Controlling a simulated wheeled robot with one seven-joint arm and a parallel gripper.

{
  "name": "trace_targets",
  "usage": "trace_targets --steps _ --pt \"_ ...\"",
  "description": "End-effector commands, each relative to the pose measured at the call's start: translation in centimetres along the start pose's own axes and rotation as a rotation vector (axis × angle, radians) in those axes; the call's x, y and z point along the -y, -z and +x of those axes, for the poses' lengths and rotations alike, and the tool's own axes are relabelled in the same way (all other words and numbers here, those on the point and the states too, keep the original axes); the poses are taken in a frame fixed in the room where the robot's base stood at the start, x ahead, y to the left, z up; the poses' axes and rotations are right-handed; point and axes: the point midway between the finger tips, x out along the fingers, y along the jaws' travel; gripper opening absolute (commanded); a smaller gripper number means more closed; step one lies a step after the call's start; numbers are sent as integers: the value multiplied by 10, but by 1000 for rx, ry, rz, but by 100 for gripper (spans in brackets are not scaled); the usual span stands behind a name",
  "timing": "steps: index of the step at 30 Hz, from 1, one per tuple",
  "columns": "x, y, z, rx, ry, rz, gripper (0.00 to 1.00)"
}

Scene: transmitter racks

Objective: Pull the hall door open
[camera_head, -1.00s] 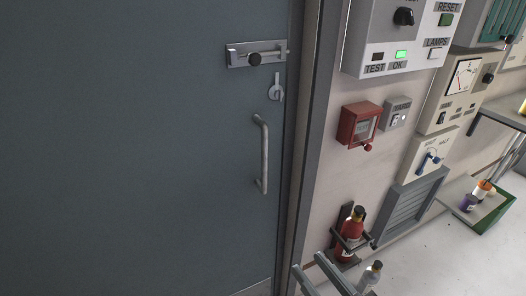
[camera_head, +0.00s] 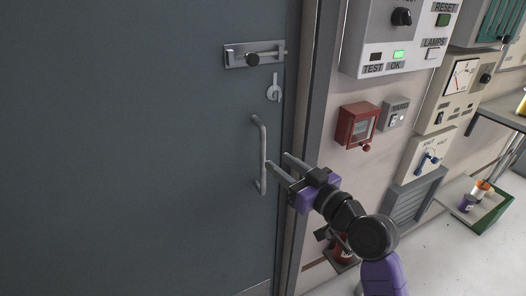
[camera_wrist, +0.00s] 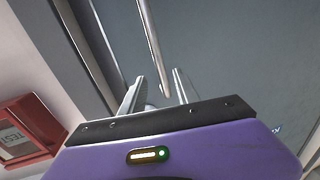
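The hall door (camera_head: 140,150) is a large blue-grey panel filling the left of the head view, and looks shut against its frame. Its vertical bar handle (camera_head: 262,140) is near the right edge. A sliding bolt (camera_head: 253,56) and a small grey latch or key cover (camera_head: 274,93) are above the handle. My gripper (camera_head: 278,170) is open, its two fingers pointing at the lower part of the handle. In the wrist view the handle (camera_wrist: 150,45) runs down toward the gap between the open fingers (camera_wrist: 160,90). Whether the bar is between the fingertips is unclear.
A red call box (camera_head: 357,124) and grey control panels (camera_head: 400,45) are on the wall right of the door frame (camera_head: 312,110). A red extinguisher (camera_head: 343,247) stands low behind my arm. A green-edged tray (camera_head: 480,208) is at the right. Floor at lower right is clear.

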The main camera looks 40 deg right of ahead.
Motion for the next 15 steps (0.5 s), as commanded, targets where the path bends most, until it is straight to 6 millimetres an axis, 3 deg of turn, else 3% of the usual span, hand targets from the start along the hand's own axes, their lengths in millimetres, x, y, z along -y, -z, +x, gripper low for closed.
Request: trace_targets --steps 5,15 --pt "1 0 12 8 5 -22 38" --pt "1 -1 62 8 4 -21 38"
